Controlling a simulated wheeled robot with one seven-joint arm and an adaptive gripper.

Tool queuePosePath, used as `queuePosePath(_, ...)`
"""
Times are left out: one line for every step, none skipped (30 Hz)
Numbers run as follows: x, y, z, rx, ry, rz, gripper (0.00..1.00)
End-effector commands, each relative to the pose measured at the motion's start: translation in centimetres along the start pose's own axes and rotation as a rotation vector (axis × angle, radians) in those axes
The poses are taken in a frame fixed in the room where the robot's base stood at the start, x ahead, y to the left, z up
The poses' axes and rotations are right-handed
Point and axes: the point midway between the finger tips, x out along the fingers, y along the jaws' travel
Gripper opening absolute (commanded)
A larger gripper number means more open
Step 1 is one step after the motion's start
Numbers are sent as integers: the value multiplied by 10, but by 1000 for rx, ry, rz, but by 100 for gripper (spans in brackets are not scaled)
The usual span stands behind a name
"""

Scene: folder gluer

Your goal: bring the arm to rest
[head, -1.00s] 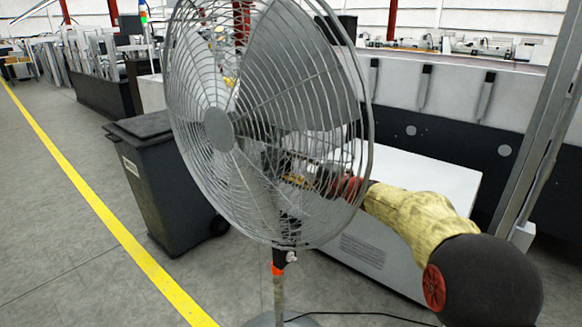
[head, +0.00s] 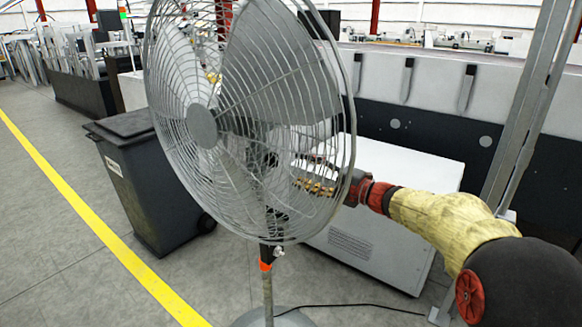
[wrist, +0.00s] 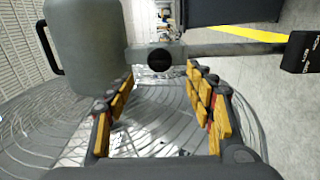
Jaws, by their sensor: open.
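My gripper (wrist: 160,105) is open and empty in the wrist view, its two yellow-padded fingers spread apart. The wire cage of a large grey fan (wrist: 50,125) lies around and beyond the fingers there, with the fan's motor housing (wrist: 88,40) close at the upper left. In the head view my arm reaches in from the right, and my gripper (head: 318,182) is behind the fan (head: 201,126), partly hidden by its wire cage. I cannot tell whether the fingers touch the cage.
A dark wheeled bin (head: 150,190) stands left of the fan, beside a yellow floor line (head: 95,210). A white cabinet (head: 385,235) stands behind my arm. A metal post (head: 525,110) rises at the right. A black cable (head: 370,306) runs on the floor from the fan's base.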

Motion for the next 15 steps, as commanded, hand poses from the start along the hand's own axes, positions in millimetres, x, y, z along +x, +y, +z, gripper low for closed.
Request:
queuePosePath(-6,0,0,0,-1,0,54)
queuePosePath(-8,0,0,0,0,1,54)
queuePosePath(-11,0,0,0,0,1,54)
queuePosePath(-13,0,0,0,0,1,54)
queuePosePath(-14,0,0,0,0,1,54)
queuePosePath(-15,0,0,0,0,0,54)
queuePosePath(-15,0,0,0,0,0,54)
queuePosePath(-16,0,0,0,1,0,54)
queuePosePath(-16,0,0,0,1,0,54)
queuePosePath(-16,0,0,0,1,0,54)
queuePosePath(-15,0,0,0,1,0,54)
queuePosePath(-15,0,0,0,1,0,54)
queuePosePath(-15,0,0,0,1,0,54)
queuePosePath(-15,0,0,0,1,0,54)
queuePosePath(-15,0,0,2,1,0,54)
